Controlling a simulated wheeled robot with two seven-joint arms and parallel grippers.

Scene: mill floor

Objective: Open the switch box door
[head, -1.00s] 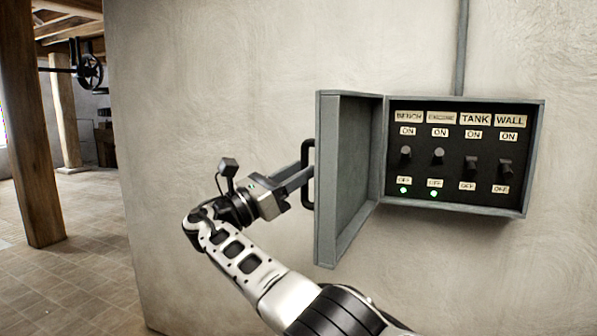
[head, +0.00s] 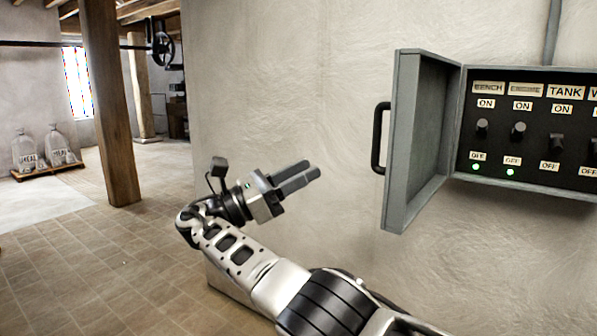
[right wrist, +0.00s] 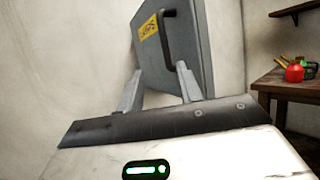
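The grey switch box (head: 535,130) is on the wall at the right of the head view, its right side cut off. Its door (head: 400,140) stands wide open, swung out to the left, showing the black panel of switches. The black handle (head: 379,137) is on the door's outer face. My right gripper (head: 314,170) is left of the handle, apart from it, empty. The right wrist view shows its two fingers (right wrist: 158,86) spread, with the door (right wrist: 190,50) and handle (right wrist: 172,30) beyond them. My left gripper is not in view.
A wooden post (head: 110,105) stands at the left, with sacks (head: 45,150) on a pallet behind it. Open tiled floor lies between. The right wrist view shows a wooden table (right wrist: 290,85) with a red item (right wrist: 294,73) at the right.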

